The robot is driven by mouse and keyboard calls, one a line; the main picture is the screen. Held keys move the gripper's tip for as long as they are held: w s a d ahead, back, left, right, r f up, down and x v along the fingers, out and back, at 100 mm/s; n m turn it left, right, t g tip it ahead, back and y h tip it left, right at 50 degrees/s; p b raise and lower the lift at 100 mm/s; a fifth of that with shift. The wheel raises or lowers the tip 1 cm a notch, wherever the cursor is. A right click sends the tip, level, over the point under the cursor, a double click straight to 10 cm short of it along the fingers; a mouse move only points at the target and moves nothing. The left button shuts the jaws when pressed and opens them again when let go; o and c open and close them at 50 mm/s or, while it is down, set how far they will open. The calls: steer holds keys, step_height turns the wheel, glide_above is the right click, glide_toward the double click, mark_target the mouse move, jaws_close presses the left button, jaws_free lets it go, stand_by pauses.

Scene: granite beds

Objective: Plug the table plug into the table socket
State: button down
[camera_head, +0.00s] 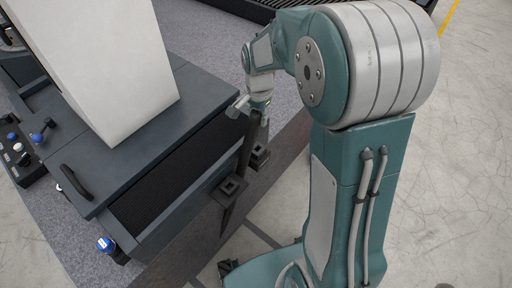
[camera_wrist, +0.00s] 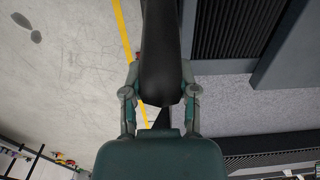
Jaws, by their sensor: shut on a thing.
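My gripper (camera_wrist: 160,94) is shut in the wrist view, its two fingers on either side of a smooth black elongated piece (camera_wrist: 163,52), which I take to be the table plug. In the head view my gripper (camera_head: 257,103) is small and partly hidden, beside the right edge of the dark grey table. A dark bar (camera_head: 245,145) runs down from it, and I cannot tell whether this is the held piece. Two dark square blocks with openings, one lower left (camera_head: 231,187) and one to the right (camera_head: 261,155), are by the table edge. I cannot tell which, if either, is the table socket.
The dark grey table (camera_head: 202,88) carries a large pale upright block (camera_head: 105,60). A control box (camera_head: 20,155) with blue and white knobs is at the left. A blue-topped knob (camera_head: 105,244) is at the table's lower corner. Pale floor (camera_head: 460,190) is open at right.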

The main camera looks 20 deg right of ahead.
mark_target(258, 135)
steer(key=shift+f, duration=2.8)
steer(key=shift+f, duration=1.75)
steer(key=shift+c, duration=1.5)
jaws_free()
steer(key=shift+r, duration=2.55)
